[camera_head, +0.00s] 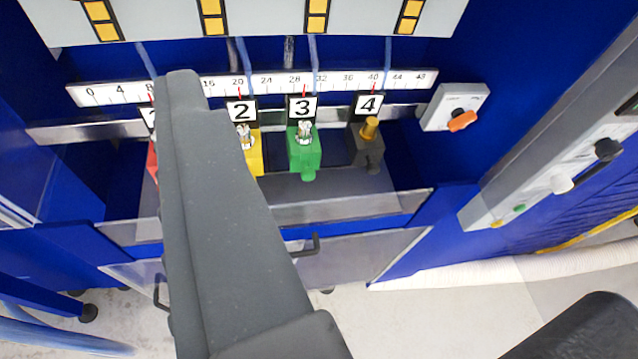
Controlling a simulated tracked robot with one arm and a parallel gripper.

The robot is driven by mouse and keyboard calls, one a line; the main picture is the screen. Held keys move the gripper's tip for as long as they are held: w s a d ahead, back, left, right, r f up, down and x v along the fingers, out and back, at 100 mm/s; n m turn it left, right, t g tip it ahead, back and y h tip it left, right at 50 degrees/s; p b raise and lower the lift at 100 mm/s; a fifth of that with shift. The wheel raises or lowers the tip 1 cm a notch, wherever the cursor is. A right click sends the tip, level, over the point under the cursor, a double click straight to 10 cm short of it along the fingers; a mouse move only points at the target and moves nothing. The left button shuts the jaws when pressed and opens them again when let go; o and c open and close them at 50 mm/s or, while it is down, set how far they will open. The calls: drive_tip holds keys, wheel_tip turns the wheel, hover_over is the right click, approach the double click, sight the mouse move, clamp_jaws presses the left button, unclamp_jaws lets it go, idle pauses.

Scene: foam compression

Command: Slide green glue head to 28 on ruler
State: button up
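The green glue head (304,150) hangs on the rail under a white label "3", with a silver knob on its front. Its red pointer meets the ruler (225,87) slightly right of the 28 mark, between 28 and 32. A long dark grey part of my gripper (183,90) reaches up from the bottom at left of centre. In the picture its tip overlaps the ruler around 8 to 12 and covers part of head 1. It is well left of the green head. I see no facing fingertip, so the opening is unclear.
A yellow head (255,155) labelled "2" stands left of the green one, and a dark head (367,148) labelled "4" stands right. The red head 1 is mostly hidden. An orange knob (462,121) sits on a box at right. A clear panel (345,262) with black handles is below.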

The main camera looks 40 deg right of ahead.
drive_tip(key=w+d+f+m+g+h, duration=0.1)
drive_tip(key=w+d+f, duration=0.15)
drive_tip(key=f, duration=0.45)
drive_tip(key=w+d+f, duration=0.2)
drive_tip(key=d+f, duration=0.1)
drive_tip(key=f, duration=0.3)
drive_tip(key=m+g+h, duration=0.1)
drive_tip(key=m+h, duration=0.1)
approach(308, 177)
drive_tip(key=shift+x, duration=4.3)
drive_tip(key=shift+d, duration=0.1)
clamp_jaws()
